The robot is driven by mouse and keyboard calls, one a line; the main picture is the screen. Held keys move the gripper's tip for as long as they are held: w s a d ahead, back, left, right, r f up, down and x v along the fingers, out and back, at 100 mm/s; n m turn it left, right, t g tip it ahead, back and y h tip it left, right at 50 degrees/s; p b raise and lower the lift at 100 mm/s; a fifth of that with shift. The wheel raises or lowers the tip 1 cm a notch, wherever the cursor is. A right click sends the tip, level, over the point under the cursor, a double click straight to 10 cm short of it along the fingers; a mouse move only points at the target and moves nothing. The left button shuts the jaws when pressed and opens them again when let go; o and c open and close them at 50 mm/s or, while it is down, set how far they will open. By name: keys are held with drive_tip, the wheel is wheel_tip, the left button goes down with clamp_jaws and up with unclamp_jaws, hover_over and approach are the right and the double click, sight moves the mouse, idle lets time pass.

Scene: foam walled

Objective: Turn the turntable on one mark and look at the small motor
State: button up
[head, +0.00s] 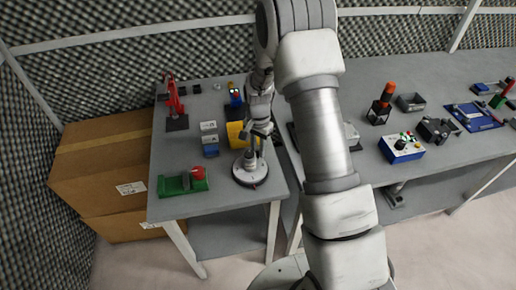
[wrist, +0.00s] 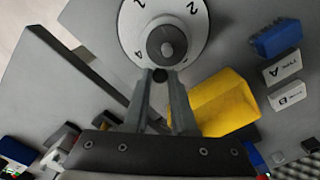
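The turntable (head: 250,172) is a round white disc on the left table, below my gripper (head: 258,130). In the wrist view the turntable (wrist: 198,45) shows numerals, including a 2 and a 4, and a round grey hub (wrist: 166,46) at its middle. My gripper (wrist: 160,76) has its two fingers apart, with tips at the disc's near edge. A small dark round peg (wrist: 160,73) shows between the tips. I cannot tell whether the fingers touch it. I cannot make out a small motor for sure in either view.
A yellow block (wrist: 225,103) stands close right of the fingers. Blocks labelled A (wrist: 283,68) and B (wrist: 288,95) and a blue block (wrist: 278,39) lie farther right.

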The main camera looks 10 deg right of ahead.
sight(238, 161)
clamp_jaws()
drive_tip(key=shift+w+a+n, duration=0.1)
drive_tip(key=shift+n, duration=0.2)
